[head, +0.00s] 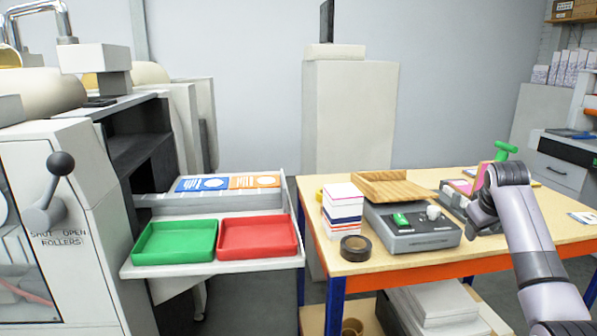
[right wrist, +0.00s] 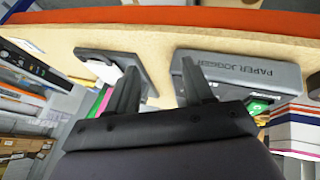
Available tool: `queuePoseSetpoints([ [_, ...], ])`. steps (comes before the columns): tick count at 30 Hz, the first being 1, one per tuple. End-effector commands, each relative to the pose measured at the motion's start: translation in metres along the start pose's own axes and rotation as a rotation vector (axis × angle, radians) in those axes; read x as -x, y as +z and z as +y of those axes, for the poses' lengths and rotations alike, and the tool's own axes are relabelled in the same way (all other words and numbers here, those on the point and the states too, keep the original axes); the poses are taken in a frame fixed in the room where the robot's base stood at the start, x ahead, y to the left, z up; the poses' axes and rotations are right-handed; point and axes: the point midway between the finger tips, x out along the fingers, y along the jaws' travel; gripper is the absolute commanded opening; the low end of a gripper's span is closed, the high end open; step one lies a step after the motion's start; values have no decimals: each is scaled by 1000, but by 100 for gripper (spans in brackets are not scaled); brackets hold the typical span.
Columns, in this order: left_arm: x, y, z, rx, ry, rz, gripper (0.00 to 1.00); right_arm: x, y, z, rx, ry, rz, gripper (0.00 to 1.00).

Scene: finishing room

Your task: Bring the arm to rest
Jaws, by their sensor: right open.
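My right arm (head: 535,245) comes in from the lower right of the head view and reaches over the wooden table (head: 345,262). Its wrist is bent, and the fingers are mostly hidden there. In the right wrist view my right gripper (right wrist: 160,88) is open, with its two dark fingers apart and nothing between them. The fingers point toward the table, near the grey paper jogger (right wrist: 245,72) and a dark device (right wrist: 105,68). I cannot tell how high they are above the table. My left gripper is not in view.
The paper jogger (head: 412,238), a wooden tray (head: 395,187), a paper stack (head: 342,212) and a tape roll (head: 354,248) crowd the table. A green handle (head: 505,150) rises behind my wrist. Green (head: 174,242) and red (head: 257,237) trays lie left.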

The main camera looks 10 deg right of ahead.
Motion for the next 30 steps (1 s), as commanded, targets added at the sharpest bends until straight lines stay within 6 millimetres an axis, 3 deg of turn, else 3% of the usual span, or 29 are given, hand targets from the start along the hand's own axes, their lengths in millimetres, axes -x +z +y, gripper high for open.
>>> queuePoseSetpoints([
  [1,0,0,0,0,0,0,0,-18,10,-17,27,16,9,52],
  [6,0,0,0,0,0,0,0,-63,41,-71,96,44,73,52],
  [15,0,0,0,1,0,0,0,-110,120,-177,189,-5,207,52],
  [23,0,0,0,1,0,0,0,-111,208,-269,206,-130,319,52],
  [30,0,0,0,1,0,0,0,-77,291,-341,150,-281,407,52],
])
